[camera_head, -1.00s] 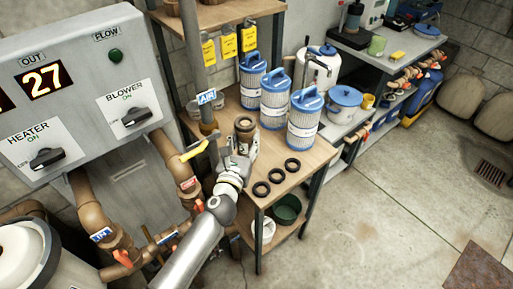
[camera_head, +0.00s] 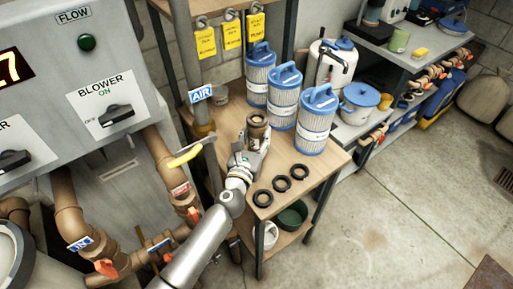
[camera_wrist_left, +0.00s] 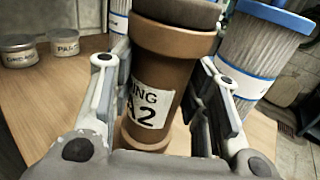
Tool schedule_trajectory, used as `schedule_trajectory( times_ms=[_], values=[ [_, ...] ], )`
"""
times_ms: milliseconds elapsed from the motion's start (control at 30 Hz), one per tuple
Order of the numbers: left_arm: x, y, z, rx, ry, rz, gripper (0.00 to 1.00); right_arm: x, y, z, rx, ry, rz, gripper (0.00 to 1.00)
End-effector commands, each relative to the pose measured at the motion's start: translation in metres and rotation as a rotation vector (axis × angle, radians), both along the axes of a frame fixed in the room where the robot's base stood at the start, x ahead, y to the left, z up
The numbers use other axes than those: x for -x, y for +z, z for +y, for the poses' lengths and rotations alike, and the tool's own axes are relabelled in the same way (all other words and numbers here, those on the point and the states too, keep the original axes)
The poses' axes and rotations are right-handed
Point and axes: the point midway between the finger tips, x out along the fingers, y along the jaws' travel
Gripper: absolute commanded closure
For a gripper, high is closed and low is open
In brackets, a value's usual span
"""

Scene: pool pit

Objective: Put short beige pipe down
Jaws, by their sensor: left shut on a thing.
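The short beige pipe (camera_wrist_left: 160,85) is brown-beige with a white label reading "A2" and a dark grey ring at its top. It stands roughly upright between the fingers of my left gripper (camera_wrist_left: 160,110), which is shut on it. In the head view the pipe (camera_head: 257,128) is over the wooden bench top (camera_head: 225,112), in front of the blue-capped filters. Its lower end is low over or on the wood; I cannot tell whether it touches. My left gripper (camera_head: 250,150) comes from the front left. My right gripper is not in view.
Several blue-capped filters (camera_head: 283,98) stand close behind and right of the pipe. Black rings (camera_head: 281,184) lie at the bench's front. Two tins (camera_wrist_left: 62,42) stand at the left in the wrist view. A vertical pipe with a yellow-handled valve (camera_head: 186,156) is left of my gripper.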

Motion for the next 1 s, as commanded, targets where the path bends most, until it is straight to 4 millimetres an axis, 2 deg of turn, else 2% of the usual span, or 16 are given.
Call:
schedule_trajectory(
  times_ms=[100,200,367,667,700,867,1000],
  values=[
    [0.0,-0.02,0.0,-0.001,0.0,0.0,0.94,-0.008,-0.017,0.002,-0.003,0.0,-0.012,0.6],
    [0.0,-0.031,0.0,-0.001,-0.001,0.0,0.94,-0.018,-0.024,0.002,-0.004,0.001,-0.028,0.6],
    [0.0,-0.034,0.0,0.001,0.0,-0.002,0.94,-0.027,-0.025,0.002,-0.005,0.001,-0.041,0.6],
    [0.0,-0.037,0.0,0.0,0.0,-0.001,0.94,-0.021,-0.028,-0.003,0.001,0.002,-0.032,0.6],
    [0.0,-0.037,0.0,0.0,0.0,0.001,0.55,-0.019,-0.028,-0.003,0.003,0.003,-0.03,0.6],
    [0.0,-0.037,0.0,0.0,0.0,0.001,0.36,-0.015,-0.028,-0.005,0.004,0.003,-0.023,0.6],
    [0.0,-0.037,0.0,0.0,0.0,0.001,0.36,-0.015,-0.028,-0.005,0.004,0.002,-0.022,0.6]
  ],
)
